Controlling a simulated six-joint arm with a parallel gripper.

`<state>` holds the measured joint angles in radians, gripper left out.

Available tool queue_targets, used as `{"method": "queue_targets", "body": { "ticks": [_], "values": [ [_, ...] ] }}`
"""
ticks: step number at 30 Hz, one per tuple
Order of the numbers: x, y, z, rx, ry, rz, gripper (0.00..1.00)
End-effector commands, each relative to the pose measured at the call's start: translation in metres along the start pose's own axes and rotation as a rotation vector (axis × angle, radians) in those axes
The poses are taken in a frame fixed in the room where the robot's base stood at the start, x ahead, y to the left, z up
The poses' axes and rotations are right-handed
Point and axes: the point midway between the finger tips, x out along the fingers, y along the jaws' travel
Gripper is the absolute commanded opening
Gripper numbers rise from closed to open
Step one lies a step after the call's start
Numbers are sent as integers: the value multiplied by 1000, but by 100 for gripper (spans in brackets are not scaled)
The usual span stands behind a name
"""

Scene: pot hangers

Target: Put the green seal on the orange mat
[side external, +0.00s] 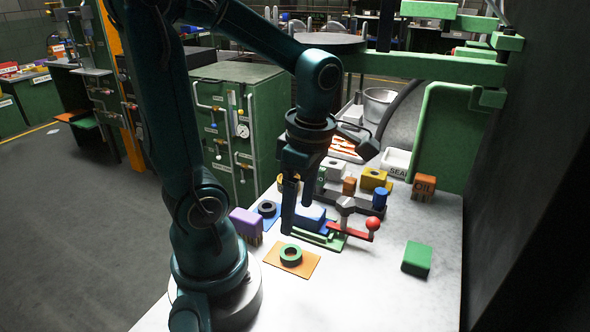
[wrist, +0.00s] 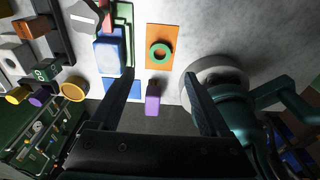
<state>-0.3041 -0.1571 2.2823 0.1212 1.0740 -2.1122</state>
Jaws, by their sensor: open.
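The green seal (side external: 291,256), a ring with a dark hole, lies flat on the orange mat (side external: 310,268) at the front of the white table. In the wrist view the green seal (wrist: 168,57) also rests wholly within the orange mat (wrist: 161,32), towards one end of it. My gripper (side external: 297,229) is open and empty, pointing down above the table, behind the seal and apart from it. In the wrist view the gripper (wrist: 160,78) has its fingers spread with nothing between them.
A green fixture with a red-knobbed lever (side external: 376,223) stands right of the gripper. A green block (side external: 417,257) lies at the right.

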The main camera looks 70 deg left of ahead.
Motion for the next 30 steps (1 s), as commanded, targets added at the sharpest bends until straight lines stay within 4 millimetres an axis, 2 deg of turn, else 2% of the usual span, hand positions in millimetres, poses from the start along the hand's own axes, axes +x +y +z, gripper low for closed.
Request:
{"method": "queue_targets", "body": {
  "ticks": [3, 8, 11, 14, 21, 30],
  "values": [
    [-14, 1, 0, 0, -1, 4, 80],
    [-24, 0, 0, 10, -1, 2, 80],
    [-27, -2, 2, 93, -14, 20, 80],
    [-30, -5, 7, 291, -40, 65, 80],
    [-41, -18, 24, 1020, -74, 266, 80],
    [-53, -35, 42, 1883, 48, 569, 80]
  ]
}}
